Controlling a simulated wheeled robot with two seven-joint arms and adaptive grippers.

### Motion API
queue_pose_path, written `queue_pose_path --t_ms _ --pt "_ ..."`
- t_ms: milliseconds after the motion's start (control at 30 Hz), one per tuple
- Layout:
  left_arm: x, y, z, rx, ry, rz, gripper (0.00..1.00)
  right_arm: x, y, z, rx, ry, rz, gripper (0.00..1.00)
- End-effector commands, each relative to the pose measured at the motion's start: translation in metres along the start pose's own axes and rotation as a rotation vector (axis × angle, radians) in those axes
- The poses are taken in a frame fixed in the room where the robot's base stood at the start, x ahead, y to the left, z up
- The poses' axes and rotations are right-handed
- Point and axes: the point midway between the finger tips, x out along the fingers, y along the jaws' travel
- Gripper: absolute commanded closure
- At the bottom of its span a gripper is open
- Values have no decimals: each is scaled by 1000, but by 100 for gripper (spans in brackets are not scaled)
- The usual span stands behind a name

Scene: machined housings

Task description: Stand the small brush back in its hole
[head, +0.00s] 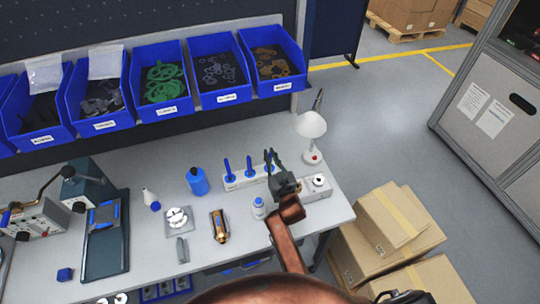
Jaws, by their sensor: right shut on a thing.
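A white holder block (240,182) stands at the back right of the bench. Two blue-handled tools stand upright in it, a taller one (227,169) at its left and another (249,167) near its middle. My right gripper (270,158) is over the block's right end, its fingers pointing up and away in the picture. It is shut on a slim thing, seemingly the small brush, of which only a little blue shows between the dark fingers. The fingers hide most of it. I cannot tell whether its lower end is in a hole. My left gripper is not in view.
A white lamp (311,126) and a grey box with a round knob (317,186) stand close right of my right gripper. Blue bins (219,98) line the back.

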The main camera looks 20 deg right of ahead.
Motion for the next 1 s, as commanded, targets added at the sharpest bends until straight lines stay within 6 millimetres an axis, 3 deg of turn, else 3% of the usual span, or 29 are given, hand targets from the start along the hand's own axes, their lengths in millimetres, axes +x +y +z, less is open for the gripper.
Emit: queue_pose_path --t_ms 200,233,533,833,1000 --pt "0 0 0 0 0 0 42 0 -4 -1 12 1 -1 100" --pt "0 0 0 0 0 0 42 0 -4 -1 12 1 -1 90" --pt "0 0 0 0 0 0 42 0 -4 -1 12 1 -1 70" --pt "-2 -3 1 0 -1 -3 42 0 -4 -3 12 1 -1 70" --pt "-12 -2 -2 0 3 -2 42 0 -5 -18 11 1 -1 70"
